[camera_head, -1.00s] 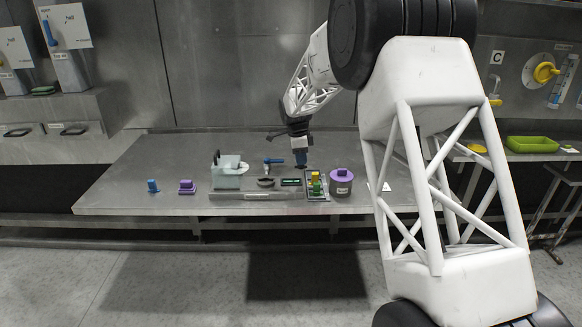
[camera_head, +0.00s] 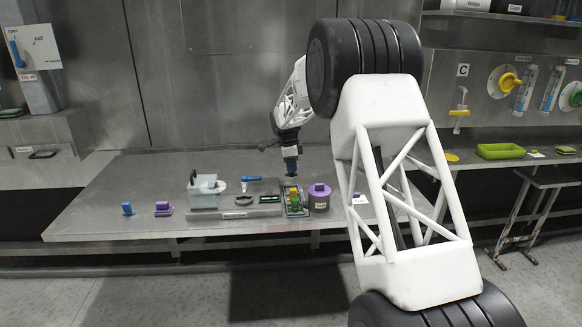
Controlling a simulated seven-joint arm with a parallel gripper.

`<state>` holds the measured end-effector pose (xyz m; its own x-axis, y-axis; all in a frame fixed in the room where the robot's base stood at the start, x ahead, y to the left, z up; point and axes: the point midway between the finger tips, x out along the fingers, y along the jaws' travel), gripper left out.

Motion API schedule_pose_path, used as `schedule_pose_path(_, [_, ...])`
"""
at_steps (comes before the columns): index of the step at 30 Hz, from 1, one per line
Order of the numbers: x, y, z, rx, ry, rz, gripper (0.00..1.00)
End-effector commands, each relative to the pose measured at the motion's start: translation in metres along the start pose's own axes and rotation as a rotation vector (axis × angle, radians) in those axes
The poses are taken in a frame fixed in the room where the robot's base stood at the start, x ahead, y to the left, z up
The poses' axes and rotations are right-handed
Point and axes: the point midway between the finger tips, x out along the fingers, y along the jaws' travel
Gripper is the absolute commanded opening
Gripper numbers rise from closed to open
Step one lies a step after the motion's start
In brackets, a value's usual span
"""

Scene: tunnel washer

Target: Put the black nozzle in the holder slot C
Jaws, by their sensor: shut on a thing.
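My gripper (camera_head: 291,168) is small and far off, above the right part of the steel table, just behind the small tray. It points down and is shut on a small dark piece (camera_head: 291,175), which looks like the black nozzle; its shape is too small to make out. I cannot tell whether the piece touches the table or tray. The letter C plate (camera_head: 462,70) is on the back wall at the right, above a pale and yellow fitting (camera_head: 460,115). I cannot make out the slot itself. The gripper is well to the left of it.
The small tray (camera_head: 305,212) holds yellow and green pieces. A purple-lidded pot (camera_head: 319,203) stands right of it. A pale bin (camera_head: 203,200), a blue-handled tool (camera_head: 250,178) and blue and purple pieces are further left. A green tray (camera_head: 501,152) lies on the right shelf.

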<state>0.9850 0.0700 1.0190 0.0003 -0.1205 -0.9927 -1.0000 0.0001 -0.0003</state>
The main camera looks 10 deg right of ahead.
Motion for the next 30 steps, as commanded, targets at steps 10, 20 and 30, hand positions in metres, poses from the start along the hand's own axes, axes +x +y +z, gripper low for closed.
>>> schedule_pose_path(10, [0.011, 0.0, 0.001, 0.0, 0.0, 0.001, 0.0])
schedule_pose_path(20, [0.031, 0.0, 0.004, 0.0, 0.0, 0.001, 0.0])
schedule_pose_path(30, [0.044, 0.0, 0.005, 0.0, 0.0, 0.001, 0.0])
